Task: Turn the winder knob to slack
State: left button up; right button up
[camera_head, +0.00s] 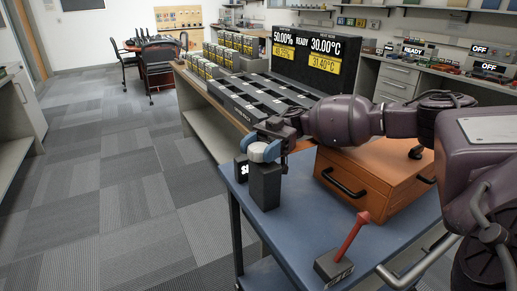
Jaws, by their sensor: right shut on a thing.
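My right gripper (272,142) reaches in from the right, with its fingers low over the left end of the blue bench. It is shut on a pale, rounded knob (258,153), which I take to be the winder knob. The knob sits at the top of a dark upright box (265,187), close to the bench's left edge. The fingers partly hide the knob, and I cannot tell which way it is turned. A small dark block with white marks (242,169) stands just left of the box. My left gripper is out of view.
An orange case with a black handle (372,180) stands right of the box, under my right arm. A red lever on a grey base (347,240) stands in front. Behind is a long bench with dark trays (262,100) and a black display board (310,52). Carpet lies open at left.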

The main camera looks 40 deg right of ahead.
jog(key=o, duration=0.9)
jog(key=shift+d, duration=0.1)
jog(key=shift+b+v, duration=0.6)
jog(key=shift+v, duration=4.75)
